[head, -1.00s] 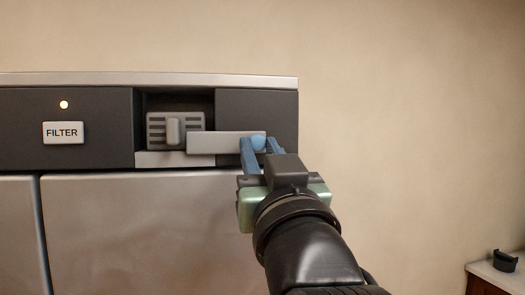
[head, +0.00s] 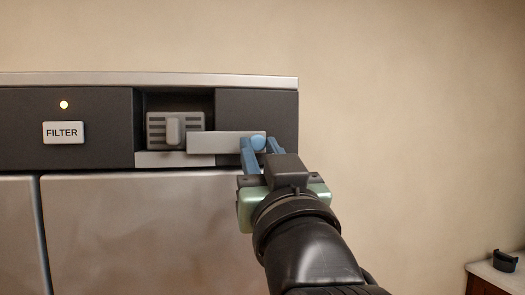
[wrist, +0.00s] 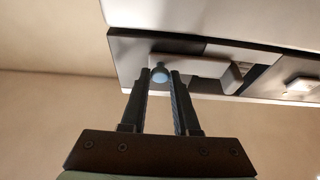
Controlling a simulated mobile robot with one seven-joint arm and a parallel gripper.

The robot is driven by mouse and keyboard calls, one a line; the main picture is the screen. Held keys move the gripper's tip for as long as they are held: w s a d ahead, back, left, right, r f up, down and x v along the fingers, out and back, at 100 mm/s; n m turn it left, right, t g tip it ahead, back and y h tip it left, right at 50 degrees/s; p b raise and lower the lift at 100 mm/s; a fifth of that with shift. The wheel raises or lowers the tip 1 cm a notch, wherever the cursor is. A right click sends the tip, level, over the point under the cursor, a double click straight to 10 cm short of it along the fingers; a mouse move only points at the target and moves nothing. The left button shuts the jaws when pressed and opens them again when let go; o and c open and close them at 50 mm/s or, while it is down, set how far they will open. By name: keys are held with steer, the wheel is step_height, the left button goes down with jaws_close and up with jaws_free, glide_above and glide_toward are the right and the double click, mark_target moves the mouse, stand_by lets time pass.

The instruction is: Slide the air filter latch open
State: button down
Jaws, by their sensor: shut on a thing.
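The air filter latch is a light grey horizontal bar (head: 215,143) with a round blue knob (head: 258,142) at its right end. The bar lies mostly over the dark panel right of the recess, its left end overlapping the recess's lower right. The grey slatted filter (head: 158,130) with its upright grip shows in the recess. My gripper (head: 261,146) reaches up from the lower right, its blue fingers shut on the knob. In the wrist view the knob (wrist: 159,74) sits between the fingertips, and the bar (wrist: 205,68) extends right from it.
A white FILTER label (head: 63,132) and a lit indicator (head: 64,104) are on the panel at left. Grey door fronts (head: 140,230) lie below. Right of the appliance is open space before a plain wall. A small dark object (head: 505,261) stands on a counter at far lower right.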

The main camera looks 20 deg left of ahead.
steer(key=w+d, duration=0.1)
steer(key=w+d+b, duration=0.1)
steer(key=d, duration=0.1)
steer(key=w+d, duration=0.1)
steer(key=shift+d+b, duration=0.3)
steer(key=shift+b, duration=0.1)
steer(key=shift+a, duration=0.1)
steer(key=c, duration=1)
jaws_free()
steer(key=o, duration=0.3)
steer(key=shift+w, duration=0.1)
steer(key=shift+o, duration=0.2)
